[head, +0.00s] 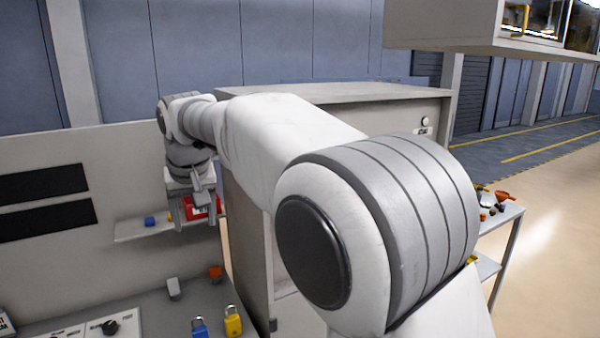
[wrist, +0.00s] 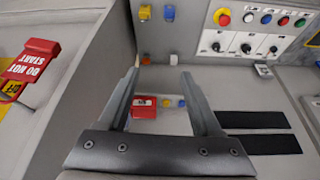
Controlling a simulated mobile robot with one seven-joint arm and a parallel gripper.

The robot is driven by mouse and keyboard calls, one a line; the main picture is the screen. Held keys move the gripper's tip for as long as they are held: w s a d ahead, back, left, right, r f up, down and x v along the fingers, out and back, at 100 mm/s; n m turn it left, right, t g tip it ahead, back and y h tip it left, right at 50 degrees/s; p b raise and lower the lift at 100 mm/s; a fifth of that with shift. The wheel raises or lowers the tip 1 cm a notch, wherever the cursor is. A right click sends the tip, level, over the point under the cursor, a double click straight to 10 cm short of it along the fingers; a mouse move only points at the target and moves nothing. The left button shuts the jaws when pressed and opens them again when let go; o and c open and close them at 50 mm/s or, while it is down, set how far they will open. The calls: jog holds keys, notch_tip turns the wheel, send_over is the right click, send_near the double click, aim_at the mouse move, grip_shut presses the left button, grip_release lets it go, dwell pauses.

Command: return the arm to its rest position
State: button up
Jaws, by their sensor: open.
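My gripper (head: 194,218) hangs at the end of my outstretched arm at the left of the head view, pointing down in front of a narrow wall shelf (head: 130,230). In the wrist view its two fingers (wrist: 160,78) are wide apart. No object is held between them. A red item (wrist: 145,107) shows beyond the fingers on the shelf, with small yellow (wrist: 167,103) and blue (wrist: 182,103) items beside it. My arm hides part of the cabinet in the head view.
A grey cabinet (head: 440,125) stands behind my arm. A blue padlock (head: 199,328) and a yellow padlock (head: 233,321) are on the bench. A control panel (wrist: 262,28) and a red "DO NOT START" tag (wrist: 32,66) show in the wrist view. A cart (head: 510,215) stands at right.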

jog(key=s+d+r+m+b, duration=0.1)
jog(key=s+d, duration=0.4)
jog(key=d, duration=0.6)
jog(key=s+d+m, duration=0.1)
jog(key=s+d, duration=0.4)
jog(key=d, duration=0.6)
jog(key=s+d+f+m+h+b, duration=0.1)
jog(key=s+d+f, duration=0.4)
jog(key=s, duration=0.3)
jog(key=s+d+f+m+t+h, duration=0.1)
jog(key=s+d+f+m, duration=0.1)
jog(key=s+d+f, duration=0.3)
jog(key=s+d, duration=0.2)
jog(key=s, duration=0.1)
jog(key=shift+f+b, duration=0.15)
jog(key=shift+b, duration=0.25)
